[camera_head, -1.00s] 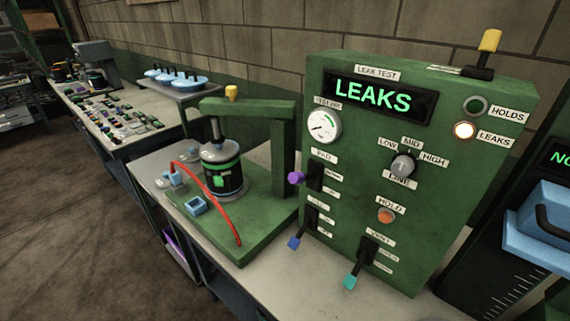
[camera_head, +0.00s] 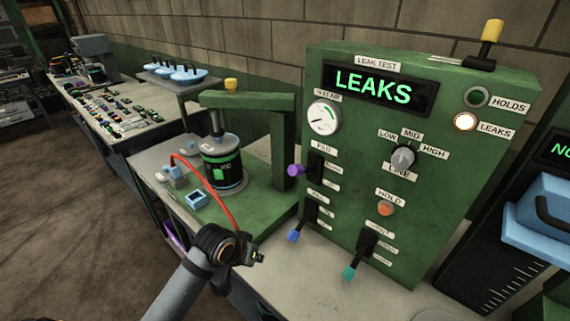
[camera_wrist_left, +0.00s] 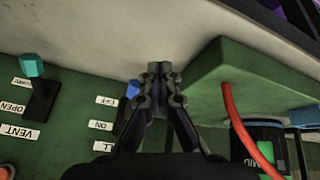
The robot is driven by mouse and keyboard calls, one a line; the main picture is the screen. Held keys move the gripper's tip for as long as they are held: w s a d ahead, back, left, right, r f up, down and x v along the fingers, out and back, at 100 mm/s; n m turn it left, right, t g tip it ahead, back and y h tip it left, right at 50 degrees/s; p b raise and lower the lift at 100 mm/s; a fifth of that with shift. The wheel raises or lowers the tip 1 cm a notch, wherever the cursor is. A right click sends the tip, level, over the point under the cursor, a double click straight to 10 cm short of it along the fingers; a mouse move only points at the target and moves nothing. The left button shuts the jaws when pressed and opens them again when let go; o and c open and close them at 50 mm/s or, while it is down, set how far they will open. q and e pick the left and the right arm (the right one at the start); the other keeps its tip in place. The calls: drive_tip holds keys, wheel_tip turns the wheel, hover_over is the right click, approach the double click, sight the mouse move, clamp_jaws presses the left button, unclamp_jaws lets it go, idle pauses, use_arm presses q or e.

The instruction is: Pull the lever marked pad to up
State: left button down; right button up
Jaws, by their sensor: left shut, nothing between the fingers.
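The pad lever has a purple knob (camera_head: 295,170) and sticks out from a black slot below the PAD label (camera_head: 323,148) on the green leak test panel (camera_head: 450,190). Its small position labels are too blurred to read. My left gripper (camera_head: 258,257) is in front of the bench edge, below and left of the purple knob and apart from it. In the left wrist view the left gripper (camera_wrist_left: 160,68) has its fingertips together with nothing between them. The purple knob is not clearly visible there. My right gripper is not in view.
Below the pad lever is a blue-tipped lever (camera_head: 293,236); a teal-tipped lever (camera_head: 349,272) sits right of it. To the left stands a green press stand (camera_head: 255,215) with a black canister (camera_head: 222,168) and a red hose (camera_head: 222,205). The display reads LEAKS (camera_head: 373,87).

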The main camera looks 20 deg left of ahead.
sight(304, 171)
use_arm(q)
drive_tip(key=w+r+t+h, duration=0.1)
drive_tip(key=w+r, duration=0.6)
drive_tip(key=r, duration=0.2)
drive_tip(key=w+a+r+n+t+h, duration=0.1)
drive_tip(key=r, duration=1.1)
drive_tip(key=w+a+r+n+t+h, duration=0.1)
drive_tip(key=a+r+n+h, duration=0.1)
drive_tip(key=r, duration=1.1)
drive_tip(key=shift+r+n, duration=0.25)
drive_tip(key=shift+n, duration=0.05)
drive_tip(key=w+d+f+p, duration=0.4)
drive_tip(key=d+f+p, duration=0.2)
drive_tip(key=f, duration=0.2)
drive_tip(key=shift+w+d+f, duration=0.15)
drive_tip(key=shift+w+f, duration=0.05)
drive_tip(key=shift+f, duration=0.2)
